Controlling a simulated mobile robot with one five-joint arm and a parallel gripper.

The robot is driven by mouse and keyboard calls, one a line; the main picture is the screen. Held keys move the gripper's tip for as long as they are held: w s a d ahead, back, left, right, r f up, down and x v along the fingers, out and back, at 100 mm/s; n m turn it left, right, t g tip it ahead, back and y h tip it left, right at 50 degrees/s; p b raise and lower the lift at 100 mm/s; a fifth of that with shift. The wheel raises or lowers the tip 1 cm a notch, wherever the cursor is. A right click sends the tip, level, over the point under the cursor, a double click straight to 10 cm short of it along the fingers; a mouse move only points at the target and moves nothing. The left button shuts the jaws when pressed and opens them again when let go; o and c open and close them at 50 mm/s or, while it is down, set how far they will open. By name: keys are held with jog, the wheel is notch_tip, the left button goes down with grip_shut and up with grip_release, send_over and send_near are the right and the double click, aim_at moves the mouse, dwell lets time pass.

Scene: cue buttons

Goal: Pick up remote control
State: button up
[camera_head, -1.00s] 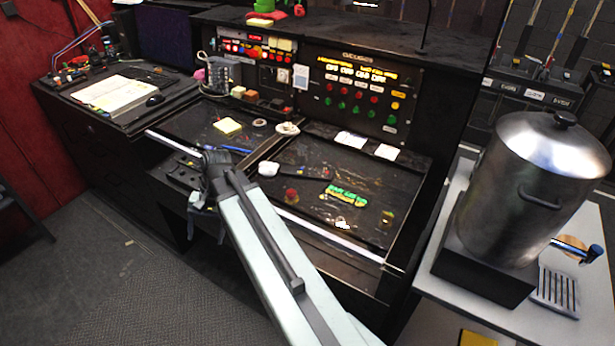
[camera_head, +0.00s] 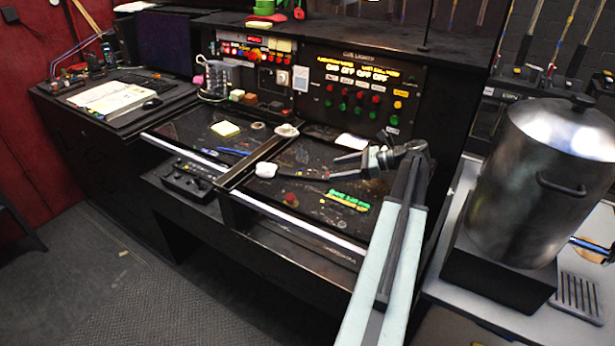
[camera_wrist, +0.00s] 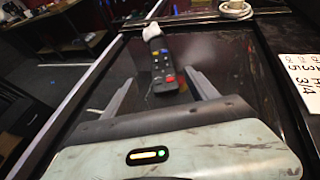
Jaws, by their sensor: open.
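The remote control (camera_wrist: 163,62) is black with coloured buttons and a red one near its close end. It lies flat on the dark desk top in the wrist view. In the head view it is a thin dark bar (camera_head: 312,174), left of my gripper (camera_head: 352,162). In the wrist view my gripper (camera_wrist: 160,84) is open, one finger on each side of the remote's near end. The remote's far part extends beyond the fingertips. No finger visibly touches it, and I cannot tell the height gap.
A white crumpled item (camera_head: 266,170) lies at the remote's far end. A white coiled item (camera_head: 286,130) and paper (camera_head: 351,141) lie behind. A green-yellow item (camera_head: 348,201) lies in front. The button panel (camera_head: 360,95) rises behind; a metal urn (camera_head: 550,160) stands right.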

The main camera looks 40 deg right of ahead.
aim_at(313, 173)
jog(key=b+x, duration=0.2)
jog(key=x, duration=0.5)
jog(key=shift+w+f, duration=0.1)
jog(key=shift+w, duration=0.25)
grip_shut()
